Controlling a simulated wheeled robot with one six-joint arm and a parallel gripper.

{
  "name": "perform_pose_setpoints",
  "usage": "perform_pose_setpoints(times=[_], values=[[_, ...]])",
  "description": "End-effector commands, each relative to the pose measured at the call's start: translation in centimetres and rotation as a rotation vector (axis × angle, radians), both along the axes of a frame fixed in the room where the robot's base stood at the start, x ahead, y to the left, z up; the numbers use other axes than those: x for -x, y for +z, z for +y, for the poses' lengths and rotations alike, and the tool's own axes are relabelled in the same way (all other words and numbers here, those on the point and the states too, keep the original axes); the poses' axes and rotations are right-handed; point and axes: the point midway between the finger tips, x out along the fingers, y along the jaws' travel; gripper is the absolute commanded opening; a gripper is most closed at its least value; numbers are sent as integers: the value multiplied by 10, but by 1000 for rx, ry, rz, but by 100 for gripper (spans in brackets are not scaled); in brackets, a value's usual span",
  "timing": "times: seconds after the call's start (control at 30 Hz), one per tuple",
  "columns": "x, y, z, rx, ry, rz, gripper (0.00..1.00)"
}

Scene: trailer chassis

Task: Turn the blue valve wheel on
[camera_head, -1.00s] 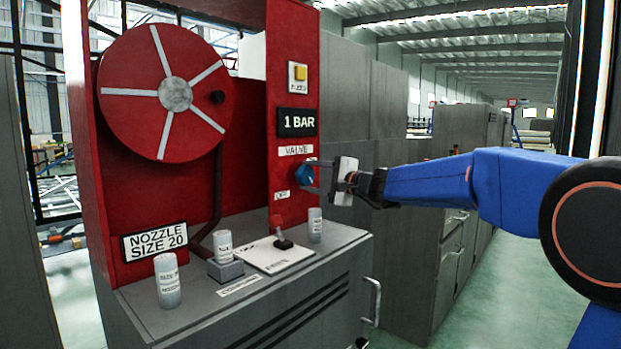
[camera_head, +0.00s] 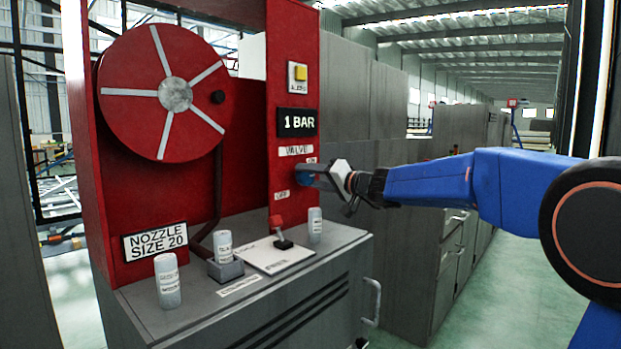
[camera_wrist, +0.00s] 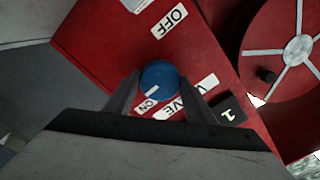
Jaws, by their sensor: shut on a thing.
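The blue valve wheel (camera_wrist: 160,74) sits on the red panel (camera_wrist: 95,50). In the wrist view, a white mark on it points toward the ON label (camera_wrist: 148,106). The OFF label (camera_wrist: 169,20) lies on the opposite side, away from the mark. My gripper (camera_wrist: 160,86) is shut on the wheel, with one finger on each side. In the head view, my gripper (camera_head: 322,178) reaches the panel from the right and is tilted. It mostly hides the wheel there.
Above the wheel are the VALVE label (camera_head: 295,150), a display (camera_head: 297,122) reading 1 BAR and a yellow button (camera_head: 300,73). A red reel (camera_head: 130,110) is at left. Several grey cylinders and a white plate (camera_head: 268,255) with a red-handled lever stand on the cabinet below.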

Motion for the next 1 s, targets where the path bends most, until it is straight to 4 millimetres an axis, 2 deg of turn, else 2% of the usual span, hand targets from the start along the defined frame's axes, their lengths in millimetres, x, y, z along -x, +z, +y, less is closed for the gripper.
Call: perform_pose_setpoints(times=[0.5,1.0], values=[[0,-3,0,196,2,-244,27],[0,-3,0,227,2,-284,27]])
